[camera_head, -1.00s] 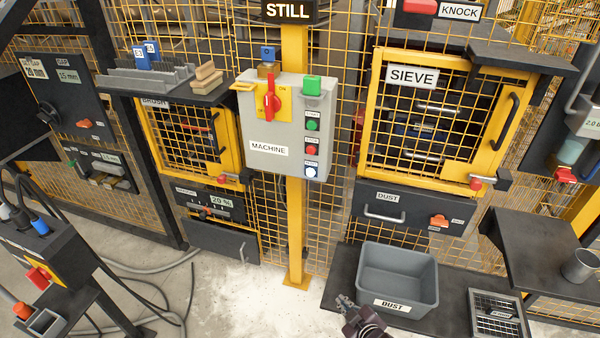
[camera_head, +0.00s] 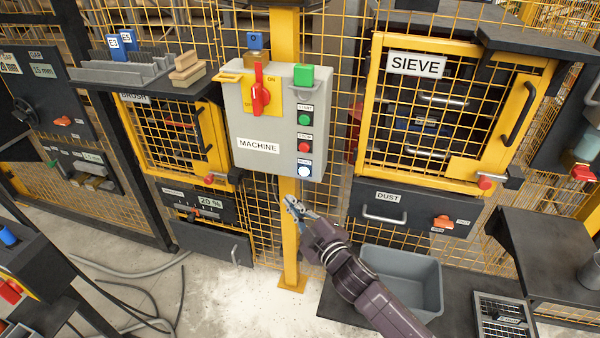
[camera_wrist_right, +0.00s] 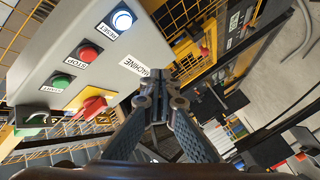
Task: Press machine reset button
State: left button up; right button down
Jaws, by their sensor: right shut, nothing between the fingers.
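The grey machine control box (camera_head: 275,150) hangs on the yellow post in the head view. Its reset button (camera_head: 304,171) is white and lit, at the bottom of a column under the red stop button (camera_head: 304,147) and green start button (camera_head: 304,120). The right wrist view shows the reset button (camera_wrist_right: 122,20) at the top, labelled RESET. My right gripper (camera_head: 290,203) is shut and empty, just below the box and apart from the reset button. In the wrist view its fingertips (camera_wrist_right: 154,75) are together near the MACHINE label. My left gripper is out of view.
A red rotary switch (camera_head: 261,92) and green block (camera_head: 303,76) are on the box. The SIEVE cage door (camera_head: 376,110) stands to the right. A grey dust bin (camera_head: 425,275) is below, behind my right arm. Yellow mesh surrounds the post.

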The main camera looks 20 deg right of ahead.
aim_at(304, 171)
jog(key=w+d+b, duration=0.1)
jog(key=w+d, duration=0.4)
jog(key=w, duration=0.2)
jog(key=shift+w+b, duration=0.15)
jog(key=shift+b, duration=0.15)
jog(key=shift+w+d, duration=0.1)
dwell(1.6)
jog(key=shift+w+d, duration=0.15)
jog(key=shift+w, duration=0.05)
jog(key=shift+w+d, duration=0.3)
jog(key=shift+w, duration=0.1)
dwell(0.7)
jog(key=shift+s+a, duration=0.15)
jog(key=shift+s+a+p, duration=0.35)
jog(key=shift+s, duration=0.25)
